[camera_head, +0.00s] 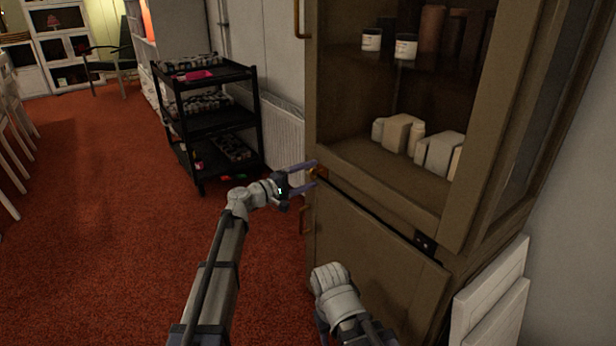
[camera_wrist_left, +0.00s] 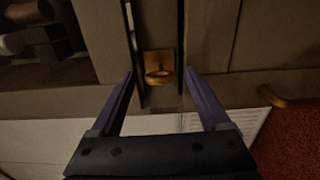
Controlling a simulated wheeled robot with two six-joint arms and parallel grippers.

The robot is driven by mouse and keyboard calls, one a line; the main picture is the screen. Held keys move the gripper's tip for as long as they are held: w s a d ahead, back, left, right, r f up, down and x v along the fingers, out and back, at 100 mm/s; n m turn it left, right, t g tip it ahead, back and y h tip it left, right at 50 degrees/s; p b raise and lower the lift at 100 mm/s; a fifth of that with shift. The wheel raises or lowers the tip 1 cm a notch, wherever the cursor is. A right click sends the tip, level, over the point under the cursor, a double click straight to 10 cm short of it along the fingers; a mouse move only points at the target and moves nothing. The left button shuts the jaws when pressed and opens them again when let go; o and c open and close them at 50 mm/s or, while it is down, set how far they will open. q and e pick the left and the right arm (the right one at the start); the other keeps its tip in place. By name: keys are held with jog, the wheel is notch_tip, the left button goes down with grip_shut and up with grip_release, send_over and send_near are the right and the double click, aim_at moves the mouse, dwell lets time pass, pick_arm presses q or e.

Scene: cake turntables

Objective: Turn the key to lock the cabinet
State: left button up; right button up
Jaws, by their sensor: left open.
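The tall brown cabinet (camera_head: 375,200) stands on the right in the head view. A small brass key (camera_wrist_left: 158,76) sits in a brass lock plate on the cabinet front; it also shows in the head view (camera_head: 319,173) near the cabinet's left edge. My left gripper (camera_head: 312,173) is open at the key. In the left wrist view, its two purple fingers (camera_wrist_left: 159,76) stand on either side of the key with a gap on both sides. My right arm shows low in the head view, but its gripper jaws cannot be made out.
Jars (camera_head: 404,47) and pale boxes (camera_head: 440,152) stand inside the cabinet. Brass handles (camera_head: 303,220) are on its left side. A black shelf cart (camera_head: 205,118) stands behind my left arm. White panels (camera_head: 492,298) lean at the lower right.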

pick_arm(q)
jog(key=v, duration=0.7)
jog(key=shift+s+a, duration=0.25)
jog(key=shift+a, duration=0.05)
jog(key=shift+f, duration=0.1)
